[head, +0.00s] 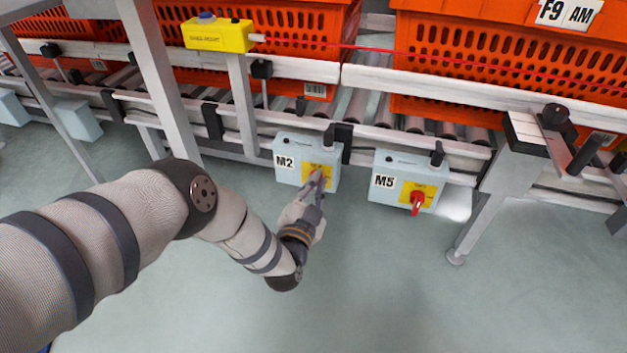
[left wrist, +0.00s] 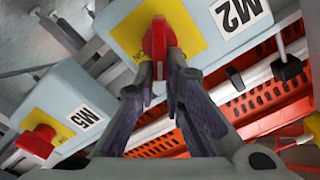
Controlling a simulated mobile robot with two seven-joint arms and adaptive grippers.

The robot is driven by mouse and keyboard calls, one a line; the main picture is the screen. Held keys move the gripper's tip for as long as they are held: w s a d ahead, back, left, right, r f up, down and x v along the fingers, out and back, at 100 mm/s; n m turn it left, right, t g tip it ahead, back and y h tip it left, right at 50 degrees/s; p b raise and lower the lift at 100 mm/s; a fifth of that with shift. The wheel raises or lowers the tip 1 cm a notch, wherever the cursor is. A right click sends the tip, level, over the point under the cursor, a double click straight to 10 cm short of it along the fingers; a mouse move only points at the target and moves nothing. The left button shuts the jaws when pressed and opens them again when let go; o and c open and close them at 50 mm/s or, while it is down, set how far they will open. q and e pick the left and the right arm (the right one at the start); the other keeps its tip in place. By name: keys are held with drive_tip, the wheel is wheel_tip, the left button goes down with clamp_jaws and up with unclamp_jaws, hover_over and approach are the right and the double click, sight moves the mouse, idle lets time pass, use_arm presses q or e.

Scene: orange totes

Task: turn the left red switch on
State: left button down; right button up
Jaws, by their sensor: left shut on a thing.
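The left red switch (left wrist: 157,36) sits on a yellow plate on the grey-blue M2 box (head: 285,172). In the head view my gripper hides this switch. My left gripper (head: 317,184) reaches the front of the M2 box. In the left wrist view its fingertips (left wrist: 160,72) are closed on the switch handle, one on each side. The right red switch (head: 417,203) is on the yellow plate of the M5 box (head: 385,199); it also shows at the lower left of the left wrist view. My right gripper is not in view.
Both boxes hang under a roller conveyor rail (head: 458,150) carrying orange totes (head: 480,45). A yellow cable-switch box (head: 218,38) with a red line stands above. A metal leg (head: 478,228) is right of M5. The floor in front is clear.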

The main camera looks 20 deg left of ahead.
use_arm(q)
drive_tip(key=m, duration=0.3)
drive_tip(key=f+m, duration=0.1)
drive_tip(key=m, duration=0.1)
drive_tip(key=shift+d+m, duration=0.3)
drive_tip(key=shift+d, duration=0.05)
drive_tip(key=m, duration=0.2)
drive_tip(key=f+m, duration=0.1)
drive_tip(key=m, duration=0.1)
drive_tip(key=shift+m, duration=0.3)
drive_tip(key=shift+a+m, duration=0.1)
drive_tip(key=shift+m, duration=0.2)
drive_tip(key=c, duration=1.7)
unclamp_jaws()
drive_tip(key=s, duration=0.8)
drive_tip(key=s+d, duration=0.1)
drive_tip(key=s, duration=0.3)
